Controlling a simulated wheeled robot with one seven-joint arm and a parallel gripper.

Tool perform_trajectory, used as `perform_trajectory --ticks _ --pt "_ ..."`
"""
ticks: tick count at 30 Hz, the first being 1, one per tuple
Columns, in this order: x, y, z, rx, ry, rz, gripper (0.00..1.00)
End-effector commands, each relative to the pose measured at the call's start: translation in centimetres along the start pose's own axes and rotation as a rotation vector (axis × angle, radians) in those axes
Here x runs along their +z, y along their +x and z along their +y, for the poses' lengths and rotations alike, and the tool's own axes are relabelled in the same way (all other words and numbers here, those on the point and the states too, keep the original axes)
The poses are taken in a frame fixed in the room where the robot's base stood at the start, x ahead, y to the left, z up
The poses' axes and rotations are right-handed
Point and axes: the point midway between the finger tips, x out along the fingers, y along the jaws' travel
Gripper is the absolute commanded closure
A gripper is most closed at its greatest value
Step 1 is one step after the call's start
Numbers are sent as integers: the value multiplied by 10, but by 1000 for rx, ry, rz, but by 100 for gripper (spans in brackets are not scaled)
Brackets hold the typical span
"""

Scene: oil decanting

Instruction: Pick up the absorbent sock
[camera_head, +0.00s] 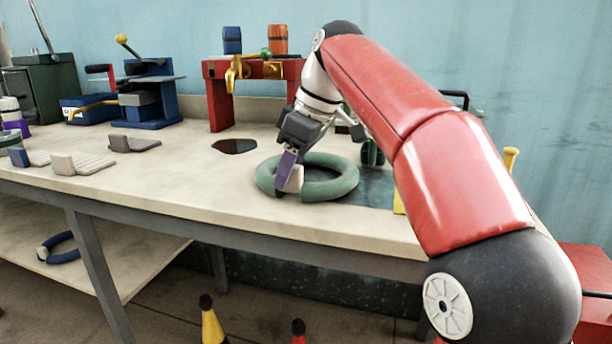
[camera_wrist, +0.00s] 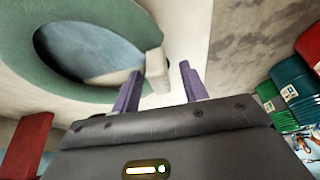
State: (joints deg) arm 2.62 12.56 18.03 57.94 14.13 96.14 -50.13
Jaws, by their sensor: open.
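The absorbent sock appears to be the green ring (camera_head: 335,186) lying on the worktop; in the wrist view the ring (camera_wrist: 38,70) fills the upper left. A pale block-like tab (camera_head: 295,180) sits at the ring's near side, and it also shows in the wrist view (camera_wrist: 156,68). My gripper (camera_head: 290,172) is open and low over the near side of the ring. In the wrist view its two purple fingers (camera_wrist: 161,88) are apart, with the tab close to the gap between them. Whether either finger touches the tab I cannot tell.
A dark spill (camera_head: 235,146) lies on the worktop (camera_head: 185,190) left of the ring. A red stand (camera_head: 218,103) with a blue can (camera_head: 232,40) and an orange can (camera_head: 278,39) stands behind. Grey scoops (camera_head: 82,163) lie left. A blue ring (camera_head: 60,248) rests on the lower shelf.

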Motion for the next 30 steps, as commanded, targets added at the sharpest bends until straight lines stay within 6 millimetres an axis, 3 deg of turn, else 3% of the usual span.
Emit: perform_trajectory --ticks 1,9,19,20,23,30 --pt "0 0 0 0 0 0 60" --pt "0 0 0 0 0 0 94" --pt "-2 -5 0 0 -1 1 95" --pt "-3 -7 0 0 -1 1 99" --pt "-8 -19 0 0 -2 2 100" --pt "-30 -69 1 2 -3 3 100"
